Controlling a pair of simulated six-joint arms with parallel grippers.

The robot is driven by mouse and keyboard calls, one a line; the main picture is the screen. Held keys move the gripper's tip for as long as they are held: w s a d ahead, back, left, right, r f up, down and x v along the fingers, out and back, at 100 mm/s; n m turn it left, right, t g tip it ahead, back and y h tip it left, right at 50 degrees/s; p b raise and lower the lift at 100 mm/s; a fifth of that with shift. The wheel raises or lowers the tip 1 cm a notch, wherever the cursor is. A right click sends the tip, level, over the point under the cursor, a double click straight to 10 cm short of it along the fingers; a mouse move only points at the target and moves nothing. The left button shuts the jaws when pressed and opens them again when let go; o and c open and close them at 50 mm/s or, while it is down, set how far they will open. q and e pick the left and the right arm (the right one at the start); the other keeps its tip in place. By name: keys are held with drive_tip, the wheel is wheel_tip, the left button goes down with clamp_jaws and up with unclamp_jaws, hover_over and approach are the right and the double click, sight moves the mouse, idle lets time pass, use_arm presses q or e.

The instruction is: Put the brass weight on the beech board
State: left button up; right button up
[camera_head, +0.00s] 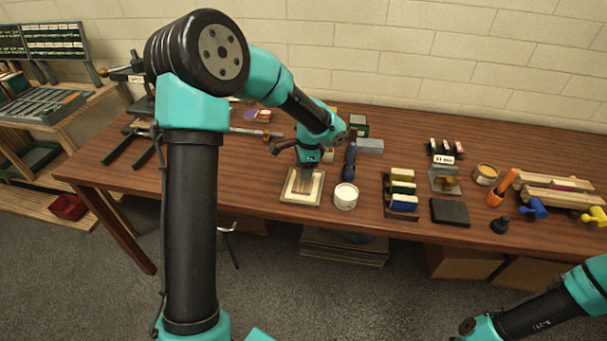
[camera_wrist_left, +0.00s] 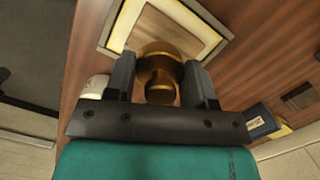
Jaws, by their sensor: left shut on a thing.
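My left gripper (camera_head: 308,174) is shut on the brass weight, a round gold-coloured piece with a knob (camera_wrist_left: 160,72). The weight shows between the two fingers in the left wrist view and is hard to make out in the head view. Below it is a square, pale-bordered wooden piece that looks like the beech board (camera_head: 286,196), also seen in the left wrist view (camera_wrist_left: 112,30). The weight overlaps its near edge in the left wrist view; I cannot tell whether they touch. My right gripper is out of view.
A white round tub (camera_head: 345,196) stands just right of the pale-bordered piece. A dark blue object (camera_head: 349,163) lies behind the tub. A rack of coloured blocks (camera_head: 402,203) and a dark flat slab (camera_head: 450,212) are further right. The table's front edge is close.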

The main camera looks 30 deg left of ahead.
use_arm(q)
drive_tip(key=shift+w, duration=0.15)
drive_tip(key=shift+w+a, duration=0.25)
drive_tip(key=shift+f, duration=1.8)
drive_tip(key=shift+f, duration=0.1)
drive_tip(key=o, duration=1.2)
drive_tip(key=shift+o, duration=0.2)
drive_tip(key=r, duration=0.4)
drive_tip(key=d+r, duration=0.1)
drive_tip(key=r, duration=0.3)
drive_tip(key=w+r, duration=0.1)
drive_tip(key=r, duration=0.3)
drive_tip(key=shift+w+d, duration=0.1)
drive_tip(key=shift+d, duration=0.1)
